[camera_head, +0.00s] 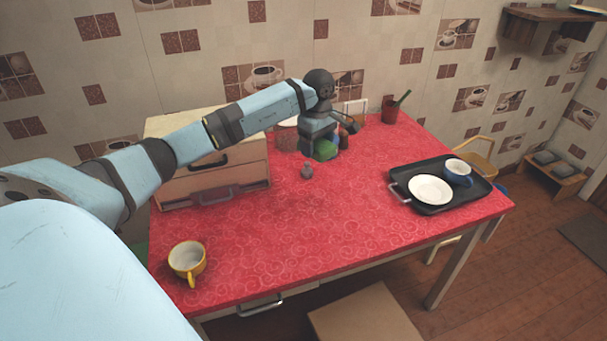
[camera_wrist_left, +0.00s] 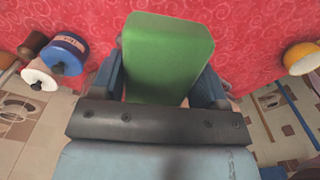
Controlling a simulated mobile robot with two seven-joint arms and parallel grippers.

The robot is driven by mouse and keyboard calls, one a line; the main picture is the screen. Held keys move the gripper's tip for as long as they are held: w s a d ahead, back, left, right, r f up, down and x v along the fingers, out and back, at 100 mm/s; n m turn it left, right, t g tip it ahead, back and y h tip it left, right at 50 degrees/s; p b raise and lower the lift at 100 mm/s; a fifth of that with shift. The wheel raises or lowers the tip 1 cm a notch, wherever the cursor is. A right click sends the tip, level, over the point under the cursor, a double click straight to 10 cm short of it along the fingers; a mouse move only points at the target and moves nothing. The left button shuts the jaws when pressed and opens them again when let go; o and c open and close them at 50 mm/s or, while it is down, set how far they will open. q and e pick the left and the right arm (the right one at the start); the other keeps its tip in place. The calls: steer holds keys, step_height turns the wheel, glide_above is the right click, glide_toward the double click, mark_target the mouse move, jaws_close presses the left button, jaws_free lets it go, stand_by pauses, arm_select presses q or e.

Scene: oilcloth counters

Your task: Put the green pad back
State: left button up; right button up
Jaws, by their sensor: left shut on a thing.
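The green pad (camera_wrist_left: 167,58) is a thick block between the two blue fingers of my left gripper (camera_wrist_left: 163,80), which is shut on it. The arm and fingers hide the rest. In the wrist view the red tabletop lies behind the pad. I cannot tell whether the pad touches the table. My right gripper is not in view.
A beige drawer box (camera_head: 237,175) stands left of the gripper. A black tray (camera_head: 434,204) is at the right, a yellow cup (camera_head: 187,258) front left. The middle front is clear.

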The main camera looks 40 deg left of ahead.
arm_select(q)
steer(key=w+a+r+n+b, duration=0.1)
steer(key=a+n+b, duration=0.25)
steer(key=a, duration=0.25)
steer(key=b, duration=0.1)
glide_above(304, 192)
steer(key=shift+n, duration=0.35)
step_height(304, 192, down, 15)
steer(key=shift+a+f, duration=0.1)
steer(key=shift+f, duration=2.2)
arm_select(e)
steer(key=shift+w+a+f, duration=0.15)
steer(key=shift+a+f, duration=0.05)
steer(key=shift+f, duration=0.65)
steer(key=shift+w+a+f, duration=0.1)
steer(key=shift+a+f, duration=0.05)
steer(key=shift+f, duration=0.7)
arm_select(q)
steer(key=shift+f+b, duration=0.1)
steer(key=shift+b, duration=0.25)
steer(key=o, duration=0.6)
